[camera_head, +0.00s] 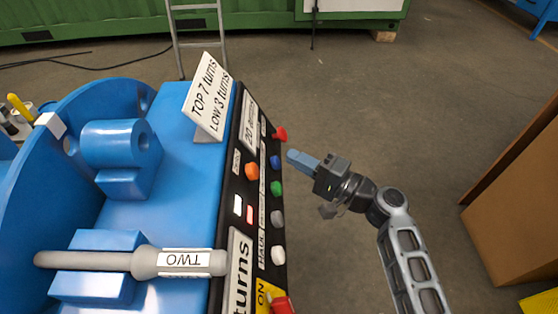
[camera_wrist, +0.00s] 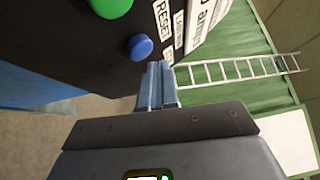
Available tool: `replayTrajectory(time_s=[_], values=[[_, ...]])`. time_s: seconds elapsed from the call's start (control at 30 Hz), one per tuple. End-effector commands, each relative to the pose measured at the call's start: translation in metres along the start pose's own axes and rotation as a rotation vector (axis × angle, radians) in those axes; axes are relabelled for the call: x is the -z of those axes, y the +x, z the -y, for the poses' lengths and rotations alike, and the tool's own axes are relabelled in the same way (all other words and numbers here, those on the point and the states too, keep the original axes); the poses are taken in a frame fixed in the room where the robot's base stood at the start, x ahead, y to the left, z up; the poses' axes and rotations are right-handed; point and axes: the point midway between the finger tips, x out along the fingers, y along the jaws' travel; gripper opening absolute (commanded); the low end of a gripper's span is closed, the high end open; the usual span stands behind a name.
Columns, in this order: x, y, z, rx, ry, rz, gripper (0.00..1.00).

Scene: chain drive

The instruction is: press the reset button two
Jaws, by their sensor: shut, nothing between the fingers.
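The blue button (camera_head: 275,161) sits on the side face of the black control panel (camera_head: 239,185), between a red button (camera_head: 280,134) and a green button (camera_head: 276,188). In the wrist view the blue button (camera_wrist: 140,47) lies just beyond my fingertips, with a label reading RESET (camera_wrist: 163,22) near it. My gripper (camera_head: 291,156) is shut and empty. Its blue-grey fingers point left at the panel, close to the blue button, with a small gap in the head view. The fingers also show in the wrist view (camera_wrist: 156,72). I cannot read a number "two" by any button.
A grey handle (camera_head: 150,262) marked TWO lies across the blue machine (camera_head: 175,115). A grey button (camera_head: 277,218) and a white button (camera_head: 278,255) sit lower on the panel. A sign (camera_head: 206,97) stands on top. Open floor (camera_head: 360,110) lies to the right; a brown box (camera_head: 520,200) stands beyond.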

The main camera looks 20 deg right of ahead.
Motion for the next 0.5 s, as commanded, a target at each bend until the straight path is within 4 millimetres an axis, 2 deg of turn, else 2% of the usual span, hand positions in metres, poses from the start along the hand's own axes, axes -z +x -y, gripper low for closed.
replayTrajectory(time_s=[0.5], values=[[-0.0042, 0.0054, -0.0036, 0.000, 0.000, 0.001, 0.00]])
